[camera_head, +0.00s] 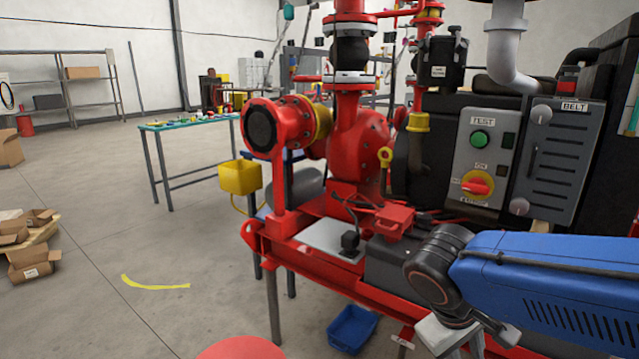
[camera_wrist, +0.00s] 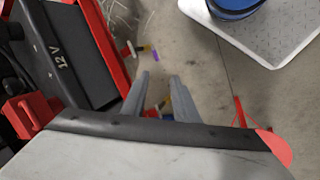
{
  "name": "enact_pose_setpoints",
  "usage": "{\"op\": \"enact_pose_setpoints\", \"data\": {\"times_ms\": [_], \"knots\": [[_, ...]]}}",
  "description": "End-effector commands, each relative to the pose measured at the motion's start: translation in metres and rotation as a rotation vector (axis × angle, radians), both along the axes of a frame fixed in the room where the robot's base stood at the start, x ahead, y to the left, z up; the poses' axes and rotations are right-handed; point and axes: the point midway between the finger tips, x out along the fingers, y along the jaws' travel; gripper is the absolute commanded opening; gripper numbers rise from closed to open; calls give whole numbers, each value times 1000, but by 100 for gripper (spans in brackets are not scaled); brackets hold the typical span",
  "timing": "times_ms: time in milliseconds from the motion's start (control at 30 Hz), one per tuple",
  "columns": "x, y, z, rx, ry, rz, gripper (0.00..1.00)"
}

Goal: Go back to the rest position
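My gripper (camera_wrist: 160,74) shows in the wrist view with its two grey fingers apart. Nothing is between them; bare floor and the edge of the skid show beyond. In the head view my blue arm reaches in from the right, and its pale wrist end hangs at the bottom edge beside the red pump skid (camera_head: 318,268). The fingers cannot be made out clearly there. The black 12 V battery (camera_wrist: 68,52) lies left of the fingers in the wrist view, apart from them.
The control panel with a green button (camera_head: 480,139) and the grey belt box (camera_head: 560,150) stand behind my arm. A blue bin (camera_head: 352,328) is on the floor under the skid.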

Motion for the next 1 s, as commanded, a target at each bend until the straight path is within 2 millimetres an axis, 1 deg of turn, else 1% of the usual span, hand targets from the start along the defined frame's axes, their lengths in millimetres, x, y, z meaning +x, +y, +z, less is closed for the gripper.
{"op": "enact_pose_setpoints", "data": {"times_ms": [33,100,300,600,800,1000], "knots": [[-5,-6,-1,40,-10,-27,27],[-11,-10,-3,94,-25,-54,27],[-23,-17,-5,242,-95,-127,27],[-33,-24,1,418,-250,-224,27],[-34,-26,5,472,-322,-258,27],[-34,-26,6,482,-339,-263,27]]}}
